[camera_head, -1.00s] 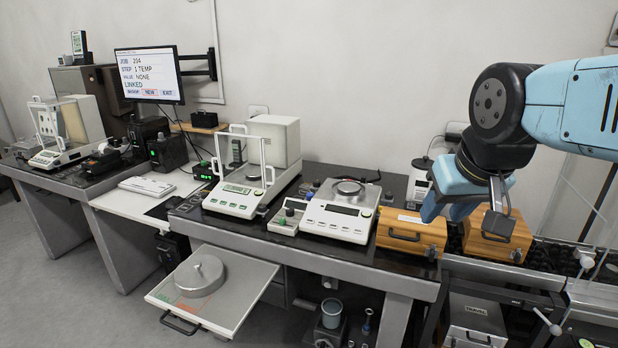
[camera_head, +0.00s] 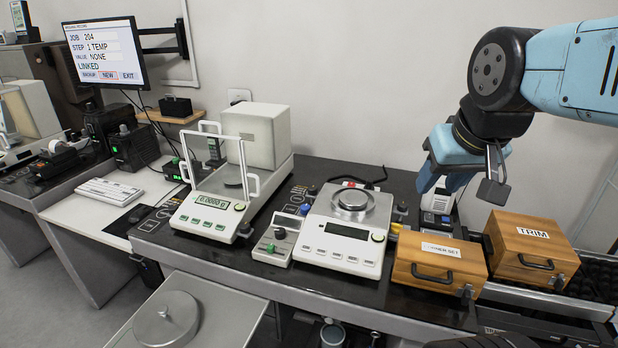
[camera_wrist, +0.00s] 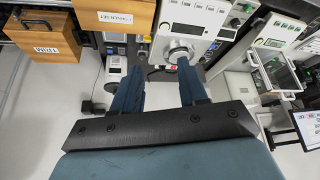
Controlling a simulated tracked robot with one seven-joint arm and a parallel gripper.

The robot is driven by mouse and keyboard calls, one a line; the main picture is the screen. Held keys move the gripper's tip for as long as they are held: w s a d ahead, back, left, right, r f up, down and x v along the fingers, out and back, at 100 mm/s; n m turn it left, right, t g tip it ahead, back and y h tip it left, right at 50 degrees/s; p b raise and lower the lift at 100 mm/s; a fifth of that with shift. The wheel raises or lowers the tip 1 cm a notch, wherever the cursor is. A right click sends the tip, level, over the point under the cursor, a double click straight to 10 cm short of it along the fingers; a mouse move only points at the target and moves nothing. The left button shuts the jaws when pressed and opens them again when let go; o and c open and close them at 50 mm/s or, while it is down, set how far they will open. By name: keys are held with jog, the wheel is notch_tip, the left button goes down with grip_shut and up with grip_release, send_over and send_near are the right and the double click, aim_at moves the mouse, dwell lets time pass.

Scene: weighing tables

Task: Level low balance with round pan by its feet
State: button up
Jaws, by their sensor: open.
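The low balance (camera_head: 340,239) is a white unit with a dark display, standing on the black table top. Its round metal pan (camera_head: 352,203) sits at the back. Small dark knobs (camera_head: 401,209) show beside its rear corners; I cannot tell whether these are its feet. No level bubble is clear. My gripper (camera_head: 442,182) is open and empty, above the table to the right of the balance. In the wrist view the balance (camera_wrist: 194,18) is at the top, with the pan (camera_wrist: 180,51) close to one fingertip in the picture; my gripper (camera_wrist: 160,65) touches nothing visible.
A tall balance (camera_head: 206,213) with a glass shield and a small control box (camera_head: 273,246) stand to the left. A pulled-out shelf with a metal disc (camera_head: 167,318) is below.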

jog(key=shift+o, duration=1.3)
jog(key=shift+w+r, duration=0.15)
jog(key=shift+w, duration=0.1)
jog(key=shift+o, duration=0.4)
jog(key=w+a+r+n+g, duration=0.1)
jog(key=w+a+r+n, duration=0.1)
jog(key=w, duration=0.9)
jog(key=shift+w+a+r+h, duration=0.2)
jog(key=shift+r+h, duration=0.1)
jog(key=shift+r, duration=0.15)
jog(key=n+g, duration=0.5)
jog(key=n, duration=0.1)
send_over(312, 187)
notch_tip(312, 187, down, 19)
notch_tip(312, 187, down, 13)
jog(key=shift+c, duration=0.2)
